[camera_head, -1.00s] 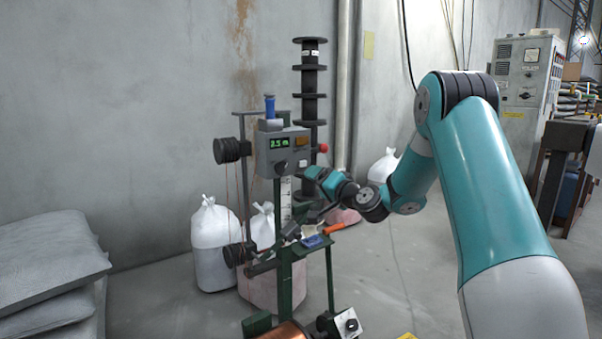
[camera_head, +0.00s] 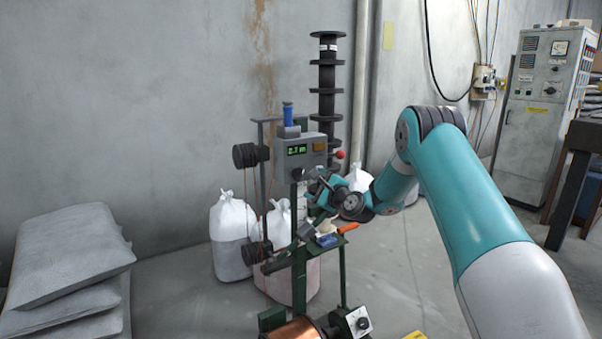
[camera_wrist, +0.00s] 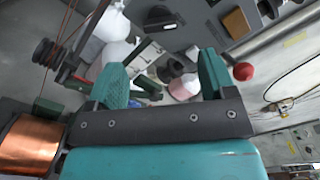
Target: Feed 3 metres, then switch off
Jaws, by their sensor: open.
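The grey control box (camera_head: 313,158) stands on the green machine frame, with a lit green display (camera_head: 297,150) that appears to read 2.7 m. A black knob (camera_head: 299,173) is on its lower front and a red ball knob (camera_head: 340,154) at its right side. My gripper (camera_head: 318,190) is just below and right of the box; it is open and empty. In the wrist view my two green fingers (camera_wrist: 163,82) are apart, with the red ball knob (camera_wrist: 243,71) right of them. A copper spool (camera_head: 292,331) sits low on the machine, also at the wrist view's left edge (camera_wrist: 30,145).
A small box with a dial (camera_head: 352,322) is beside the copper spool. A shelf holds an orange-handled tool (camera_head: 347,228) and a blue item. White sacks (camera_head: 232,235) stand behind the machine, and grey sacks (camera_head: 65,250) are stacked left.

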